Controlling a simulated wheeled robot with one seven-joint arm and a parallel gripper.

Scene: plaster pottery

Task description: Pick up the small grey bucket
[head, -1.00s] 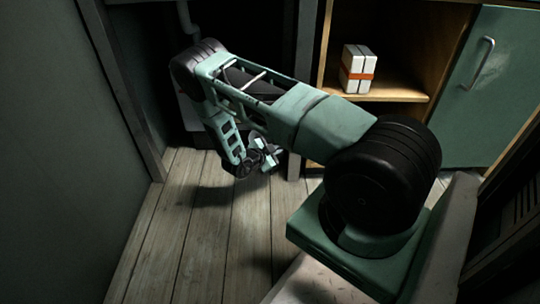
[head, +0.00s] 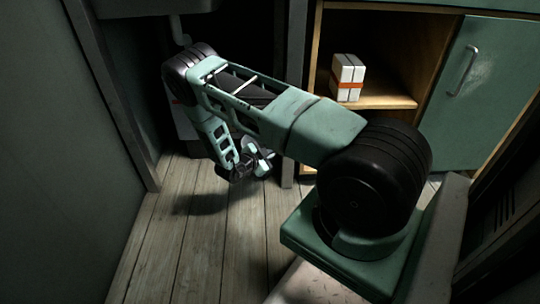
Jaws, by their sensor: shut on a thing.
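My gripper (head: 257,164) hangs low at the end of my arm, over the wooden floor in the middle of the head view. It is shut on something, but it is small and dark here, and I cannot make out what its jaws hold. I cannot clearly make out the small grey bucket anywhere. A pale grey shape (head: 184,122) shows partly behind my arm in the dark recess; I cannot tell what it is.
A white box with an orange band (head: 348,79) stands on a wooden shelf (head: 385,101). A green cabinet door (head: 463,95) is at right. A dark post (head: 292,85) rises behind my gripper, and a wall (head: 50,170) closes the left side. The plank floor (head: 205,255) in front is bare.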

